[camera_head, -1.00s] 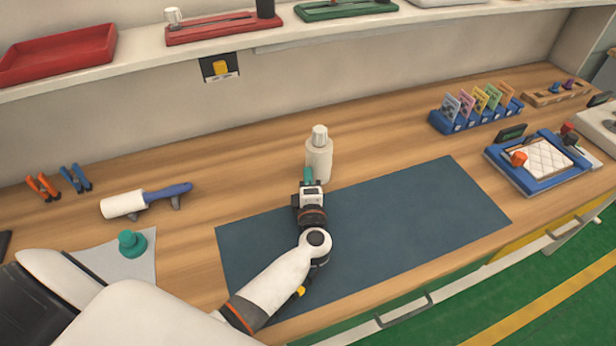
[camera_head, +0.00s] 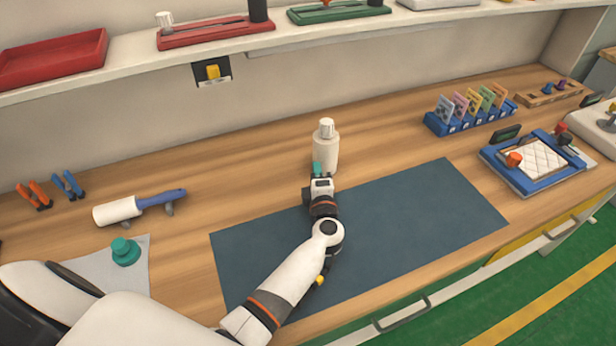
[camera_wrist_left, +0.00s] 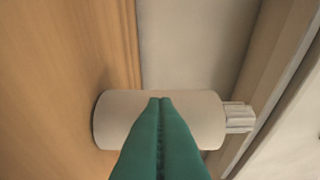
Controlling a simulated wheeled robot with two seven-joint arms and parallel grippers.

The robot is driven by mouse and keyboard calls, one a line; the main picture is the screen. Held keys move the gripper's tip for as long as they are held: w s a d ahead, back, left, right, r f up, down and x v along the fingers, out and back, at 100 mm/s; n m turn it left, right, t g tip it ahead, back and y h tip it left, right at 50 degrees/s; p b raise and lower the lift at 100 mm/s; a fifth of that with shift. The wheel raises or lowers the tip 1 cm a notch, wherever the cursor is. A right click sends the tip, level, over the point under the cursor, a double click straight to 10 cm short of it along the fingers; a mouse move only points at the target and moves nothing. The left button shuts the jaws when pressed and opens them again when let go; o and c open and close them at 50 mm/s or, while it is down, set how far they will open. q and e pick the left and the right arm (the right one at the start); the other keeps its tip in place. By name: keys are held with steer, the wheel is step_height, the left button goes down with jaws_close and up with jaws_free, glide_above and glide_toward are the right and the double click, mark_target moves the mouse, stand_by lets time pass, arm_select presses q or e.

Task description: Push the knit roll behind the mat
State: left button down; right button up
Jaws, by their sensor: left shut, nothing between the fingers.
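The knit roll (camera_head: 326,148), a cream upright cylinder with a narrower white ridged top, stands on the wood just beyond the back edge of the dark blue mat (camera_head: 405,215). My left gripper (camera_head: 317,168) reaches over the mat from the front. Its teal fingers are shut and empty, with the tips at the near side of the roll's lower part. In the left wrist view the roll (camera_wrist_left: 203,108) appears sideways behind the shut fingers (camera_wrist_left: 160,101), which hide part of its body. The tips look to be against it, but exact contact is unclear. My right gripper is out of view.
Bare wood and the back wall lie behind the roll. A lint roller (camera_head: 118,210), a teal knob (camera_head: 125,250) and pliers (camera_head: 68,185) are at left. A blue card rack (camera_head: 470,118) and blue-framed tray (camera_head: 535,160) are at right. A shelf (camera_head: 130,72) overhangs the back.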

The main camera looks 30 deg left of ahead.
arm_select(q)
steer(key=b+v, duration=0.1)
steer(key=v, duration=1)
steer(key=shift+s+d, duration=0.15)
steer(key=shift+s, duration=0.05)
steer(key=shift+s+f, duration=0.1)
